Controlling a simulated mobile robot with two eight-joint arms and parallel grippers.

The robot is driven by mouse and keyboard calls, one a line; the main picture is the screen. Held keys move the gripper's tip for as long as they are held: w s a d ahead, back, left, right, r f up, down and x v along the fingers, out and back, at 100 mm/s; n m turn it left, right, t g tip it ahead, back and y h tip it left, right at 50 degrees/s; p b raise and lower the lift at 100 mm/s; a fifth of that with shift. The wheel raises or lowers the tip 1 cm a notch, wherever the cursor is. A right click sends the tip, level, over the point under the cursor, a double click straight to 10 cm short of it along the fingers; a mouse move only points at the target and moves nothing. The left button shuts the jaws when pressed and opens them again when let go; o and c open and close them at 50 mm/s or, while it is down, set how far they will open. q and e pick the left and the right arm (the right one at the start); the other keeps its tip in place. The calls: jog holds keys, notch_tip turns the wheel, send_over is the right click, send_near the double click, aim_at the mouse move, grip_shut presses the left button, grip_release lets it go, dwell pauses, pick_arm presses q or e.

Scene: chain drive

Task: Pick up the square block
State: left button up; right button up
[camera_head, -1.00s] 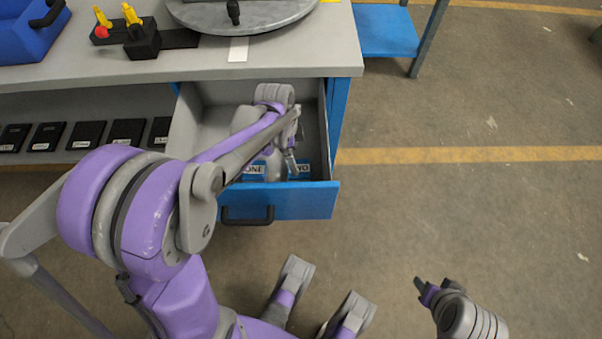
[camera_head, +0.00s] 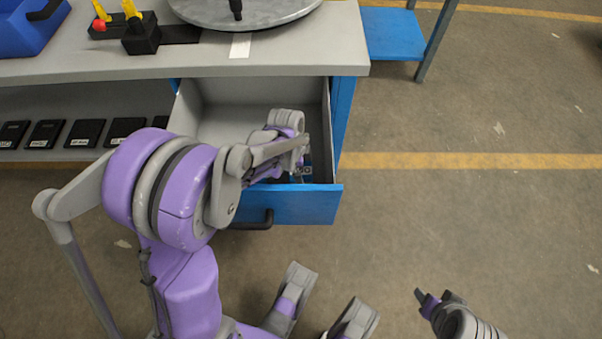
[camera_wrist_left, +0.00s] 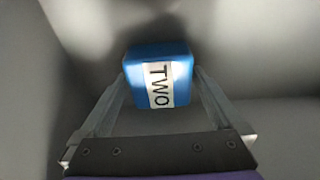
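A blue block with rounded corners and a white label reading TWO (camera_wrist_left: 158,85) sits between the two fingers of my left gripper in the left wrist view. The left gripper (camera_head: 302,172) reaches down into the open drawer (camera_head: 330,125), near its front right corner. Its fingers lie along both sides of the block with almost no gap; I cannot tell if they press on it. In the head view my arm hides most of the block. My right gripper (camera_head: 436,296) is open and empty, low at the right, over the floor.
The drawer front (camera_head: 310,203) with its dark handle and the side walls stand close around my left gripper. The workbench top (camera_head: 300,55) overhangs behind, with a grey disc (camera_head: 245,12) on it. Dark labelled boxes (camera_head: 85,132) line the shelf at left. Open floor is at right.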

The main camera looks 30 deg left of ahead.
pick_arm(q)
jog(key=c, duration=1.5)
